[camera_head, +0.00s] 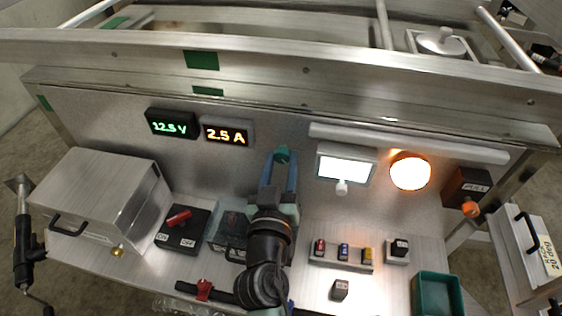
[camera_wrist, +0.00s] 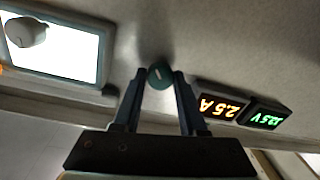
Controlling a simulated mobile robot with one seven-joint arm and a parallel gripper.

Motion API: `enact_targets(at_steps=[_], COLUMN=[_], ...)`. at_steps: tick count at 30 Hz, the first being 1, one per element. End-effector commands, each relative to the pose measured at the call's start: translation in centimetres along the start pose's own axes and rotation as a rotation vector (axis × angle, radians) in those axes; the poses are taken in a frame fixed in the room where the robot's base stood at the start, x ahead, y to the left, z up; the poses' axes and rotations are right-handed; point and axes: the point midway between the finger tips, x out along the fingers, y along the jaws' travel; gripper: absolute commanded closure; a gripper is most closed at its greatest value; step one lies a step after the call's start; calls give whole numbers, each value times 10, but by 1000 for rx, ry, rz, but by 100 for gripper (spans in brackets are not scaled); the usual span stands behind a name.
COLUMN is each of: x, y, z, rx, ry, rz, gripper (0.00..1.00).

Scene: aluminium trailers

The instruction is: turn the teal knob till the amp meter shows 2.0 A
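The teal knob (camera_head: 283,154) sits on the upright metal panel; in the wrist view it is a small teal disc (camera_wrist: 160,76) with a pale mark. The amp meter (camera_head: 227,134) reads 2.5 A in orange. It also shows upside down in the wrist view (camera_wrist: 219,107). My gripper (camera_head: 281,161) points at the panel with one finger on each side of the knob. The fingers look open, with a narrow gap to the knob; I cannot tell whether either touches it. In the wrist view the fingertips (camera_wrist: 159,74) flank the knob.
A green voltmeter (camera_head: 171,124) reading 12.5 V is left of the amp meter. A lit white screen (camera_head: 344,166) and a glowing orange lamp (camera_head: 410,171) are right of my gripper. Below are a metal box (camera_head: 100,195), a red-lever switch (camera_head: 182,228), small switches and a green tray (camera_head: 437,294).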

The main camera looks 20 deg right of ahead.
Motion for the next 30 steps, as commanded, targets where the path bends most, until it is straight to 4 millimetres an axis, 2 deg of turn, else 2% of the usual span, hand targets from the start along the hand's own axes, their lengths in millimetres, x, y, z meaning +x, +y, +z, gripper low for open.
enact_targets(at_steps=[1, 6, 20, 30], x=[0, 0, 0, 0], y=[0, 0, 0, 0], z=[0, 0, -1, -2], rx=[0, 0, -77, -336], ry=[0, 0, -6, -27], rz=[-1, -1, -3, -8], gripper=[70, 100, 100, 100])
